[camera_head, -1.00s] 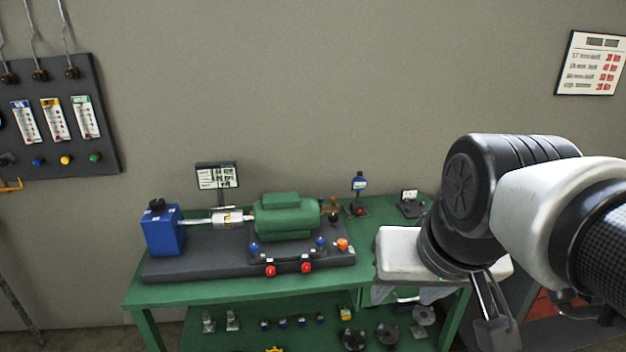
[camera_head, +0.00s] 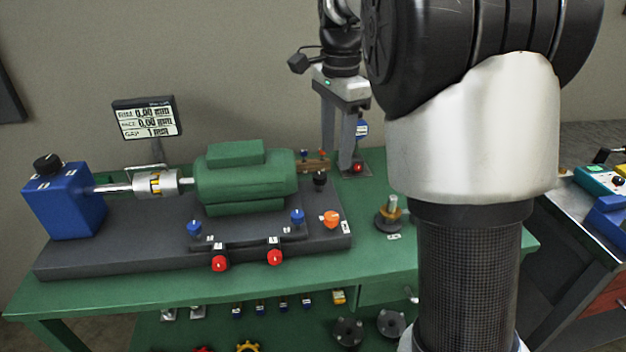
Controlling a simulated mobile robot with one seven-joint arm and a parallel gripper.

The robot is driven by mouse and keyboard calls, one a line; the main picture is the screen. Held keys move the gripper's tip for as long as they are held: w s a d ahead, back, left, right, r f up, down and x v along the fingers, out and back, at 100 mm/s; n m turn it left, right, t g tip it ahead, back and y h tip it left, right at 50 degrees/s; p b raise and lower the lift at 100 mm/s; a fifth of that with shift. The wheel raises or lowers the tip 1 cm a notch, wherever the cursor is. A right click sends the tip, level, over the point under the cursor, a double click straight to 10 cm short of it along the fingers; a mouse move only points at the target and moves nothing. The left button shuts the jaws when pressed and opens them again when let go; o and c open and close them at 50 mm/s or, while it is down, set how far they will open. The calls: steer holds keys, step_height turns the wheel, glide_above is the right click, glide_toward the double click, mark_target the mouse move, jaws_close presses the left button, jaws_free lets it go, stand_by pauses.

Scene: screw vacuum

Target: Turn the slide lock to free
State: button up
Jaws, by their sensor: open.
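A green motor (camera_head: 245,178) sits on a dark baseplate (camera_head: 120,250) on the green bench. Around it are two blue knobs (camera_head: 194,228), two red knobs (camera_head: 219,263), an orange knob (camera_head: 330,218) and a black knob (camera_head: 320,179). I cannot tell which of these is the slide lock; the labels are too small to read. My gripper (camera_head: 338,165) points down behind the right end of the motor, its two fingers apart and nothing seen between them.
A blue box (camera_head: 65,200) with a black knob joins the motor by a shaft and coupling (camera_head: 158,184). A display (camera_head: 147,118) stands behind. A brass-topped part (camera_head: 391,212) sits at right. My arm covers the bench's right side; a second bench (camera_head: 590,210) stands beyond.

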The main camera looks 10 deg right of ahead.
steer(key=b, duration=0.5)
glide_toward(332, 216)
step_height(332, 216, down, 8)
steer(key=shift+f, duration=0.25)
steer(key=c, duration=1.1)
steer(key=shift+o, duration=0.2)
